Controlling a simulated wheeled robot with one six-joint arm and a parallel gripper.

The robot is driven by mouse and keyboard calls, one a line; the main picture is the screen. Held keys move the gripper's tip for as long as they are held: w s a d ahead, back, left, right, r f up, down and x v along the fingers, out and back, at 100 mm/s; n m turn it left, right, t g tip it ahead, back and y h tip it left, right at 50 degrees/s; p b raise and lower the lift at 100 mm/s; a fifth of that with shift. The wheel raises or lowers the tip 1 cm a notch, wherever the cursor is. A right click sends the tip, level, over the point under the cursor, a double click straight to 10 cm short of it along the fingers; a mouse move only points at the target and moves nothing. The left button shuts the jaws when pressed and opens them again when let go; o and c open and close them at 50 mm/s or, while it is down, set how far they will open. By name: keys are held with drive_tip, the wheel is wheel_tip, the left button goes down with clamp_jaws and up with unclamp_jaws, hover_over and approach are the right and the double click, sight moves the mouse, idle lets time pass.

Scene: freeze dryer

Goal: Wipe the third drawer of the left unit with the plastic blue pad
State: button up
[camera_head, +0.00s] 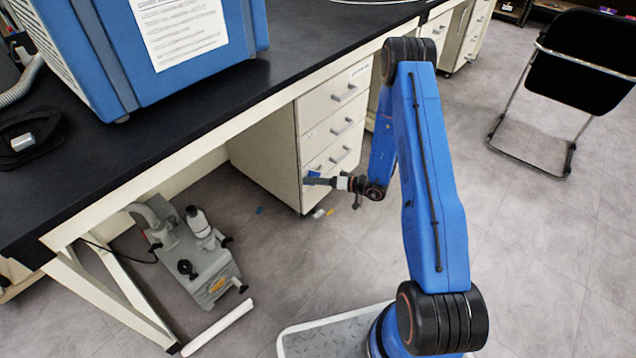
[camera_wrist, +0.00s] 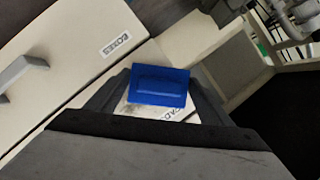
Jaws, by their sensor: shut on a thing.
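The left drawer unit (camera_head: 262,152) is white and stands under the black bench, its drawers looking shut. Its third drawer (camera_head: 322,164) has a grey handle. My gripper (camera_head: 312,180) is close to the left side of this drawer front and is shut on the blue pad (camera_head: 312,174). I cannot tell whether the pad touches the front.
A blue machine (camera_head: 150,60) stands on the bench (camera_head: 110,165). A grey pump (camera_head: 205,265) is on the floor below, left of the unit. Small scraps (camera_head: 320,213) lie by the unit's foot. A black chair (camera_head: 580,60) stands at right, with clear floor (camera_head: 540,230) in front.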

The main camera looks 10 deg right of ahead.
sight(317, 176)
drive_tip(key=shift+w+a, duration=0.1)
drive_tip(key=shift+w, duration=0.05)
drive_tip(key=shift+w+d, duration=0.45)
drive_tip(key=shift+d, duration=0.3)
drive_tip(key=shift+w+d, duration=0.45)
drive_tip(key=shift+d, duration=0.25)
drive_tip(key=shift+w+d, duration=1.05)
drive_tip(key=shift+d, duration=0.25)
drive_tip(key=shift+w+d, duration=1)
drive_tip(key=shift+d, duration=0.3)
drive_tip(key=shift+a, duration=0.1)
drive_tip(key=shift+s+a, duration=0.7)
drive_tip(key=shift+a, duration=0.3)
drive_tip(key=shift+s+a, duration=0.65)
drive_tip(key=shift+a, duration=0.35)
drive_tip(key=shift+s+a, duration=0.7)
drive_tip(key=shift+a, duration=0.3)
drive_tip(key=shift+s+a, duration=0.85)
drive_tip(key=shift+a, duration=0.2)
